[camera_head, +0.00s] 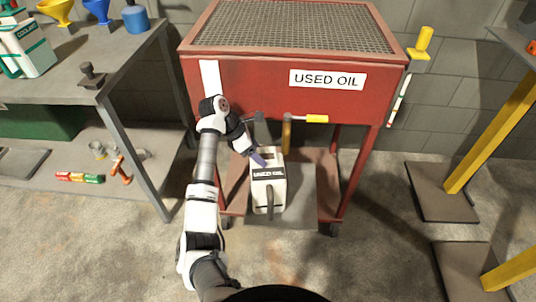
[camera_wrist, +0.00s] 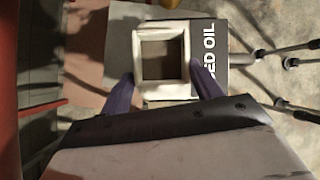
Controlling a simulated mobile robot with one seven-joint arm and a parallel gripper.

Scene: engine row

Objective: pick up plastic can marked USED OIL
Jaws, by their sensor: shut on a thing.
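The plastic can (camera_head: 268,190) is pale with a black band lettered USED OIL. It appears upright in front of the red cart, over a grey slab. I cannot tell whether it rests there or hangs just above. My gripper (camera_head: 259,158) reaches it from the left at its top. In the wrist view, the can's pale square top frame (camera_wrist: 160,93) lies between the two dark fingers of my gripper (camera_wrist: 163,83), which are shut on it. Part of its lettering shows beside the right finger.
A red cart (camera_head: 240,82) with a mesh top and a USED OIL label stands behind the can. A yellow-handled valve (camera_head: 316,118) juts out above the can. A grey workbench (camera_head: 85,95) is on the left. Yellow posts (camera_head: 490,135) stand on the right.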

